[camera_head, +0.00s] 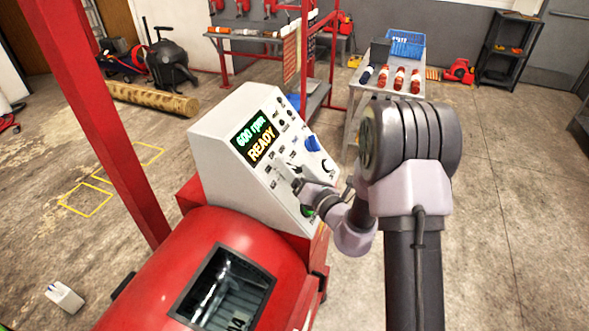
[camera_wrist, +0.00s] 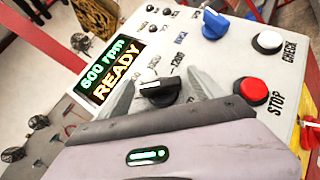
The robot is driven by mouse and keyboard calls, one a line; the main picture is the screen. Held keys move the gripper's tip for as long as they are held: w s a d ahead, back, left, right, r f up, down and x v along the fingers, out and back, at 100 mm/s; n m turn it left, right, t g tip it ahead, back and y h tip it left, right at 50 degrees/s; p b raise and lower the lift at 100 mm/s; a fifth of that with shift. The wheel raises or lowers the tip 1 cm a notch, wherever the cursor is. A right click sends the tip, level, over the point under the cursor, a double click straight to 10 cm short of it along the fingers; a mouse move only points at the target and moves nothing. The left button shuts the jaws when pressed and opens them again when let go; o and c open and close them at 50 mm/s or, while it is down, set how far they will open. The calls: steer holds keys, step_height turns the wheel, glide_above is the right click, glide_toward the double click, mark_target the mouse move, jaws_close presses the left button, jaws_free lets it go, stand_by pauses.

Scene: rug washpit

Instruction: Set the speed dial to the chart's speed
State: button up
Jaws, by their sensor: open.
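The control panel (camera_head: 240,160) is a pale sloped box on the red machine. Its display (camera_wrist: 112,69) reads "600 rpm" in green and "READY" in yellow. In the wrist view a black dial (camera_wrist: 160,91) with a white pointer mark sits between the fingers of my gripper (camera_wrist: 162,95). Printed labels around it are partly hidden; one appears to read 1200. My gripper is open, with one finger on each side of the dial; contact cannot be told. In the head view my gripper (camera_head: 295,180) is at the panel. The chart's speed is not readable here.
A blue knob (camera_wrist: 214,23), a white CHECK button (camera_wrist: 268,41) and a red STOP button (camera_wrist: 253,90) lie right of the dial. Smaller black knobs (camera_wrist: 152,8) are above. A table (camera_head: 390,84) with bottles and a blue basket (camera_head: 405,43) stands behind. Floor at right is clear.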

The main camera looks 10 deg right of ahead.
steer(key=shift+w+a, duration=0.15)
steer(key=shift+w, duration=0.05)
steer(key=shift+c, duration=0.3)
steer(key=c, duration=1.3)
steer(key=shift+f, duration=0.1)
